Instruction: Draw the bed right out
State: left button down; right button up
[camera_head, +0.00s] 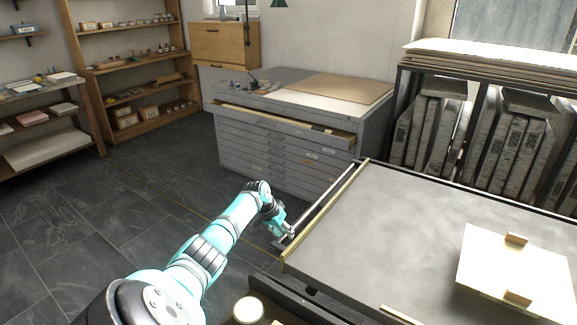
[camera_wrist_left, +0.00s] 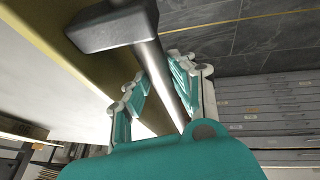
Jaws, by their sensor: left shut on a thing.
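The bed (camera_head: 390,215) is a wide, flat grey slab with a brass-coloured strip along its left end. A pale metal bar handle (camera_head: 328,197) runs alongside that end, a little apart from it. My left gripper (camera_head: 287,231) is shut on the near part of the bar. In the left wrist view the bar (camera_wrist_left: 152,65) passes between the teal fingers of my left gripper (camera_wrist_left: 160,88), close to a dark end bracket (camera_wrist_left: 110,27). My right gripper is not in view.
A pale plate with two brass-coloured blocks (camera_head: 488,270) lies on the bed at right. A grey flat-file cabinet (camera_head: 250,150), one drawer partly open, stands beyond the handle. Dark tiled floor (camera_head: 90,225) is open at left. A rack of slabs (camera_head: 510,145) stands behind the bed.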

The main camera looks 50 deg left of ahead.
pick_arm(q)
jog(key=shift+s+a, duration=0.1)
jog(key=shift+a, duration=0.1)
jog(key=c, duration=1.1)
grip_release()
jog(key=shift+a, duration=0.15)
jog(key=v, duration=1.2)
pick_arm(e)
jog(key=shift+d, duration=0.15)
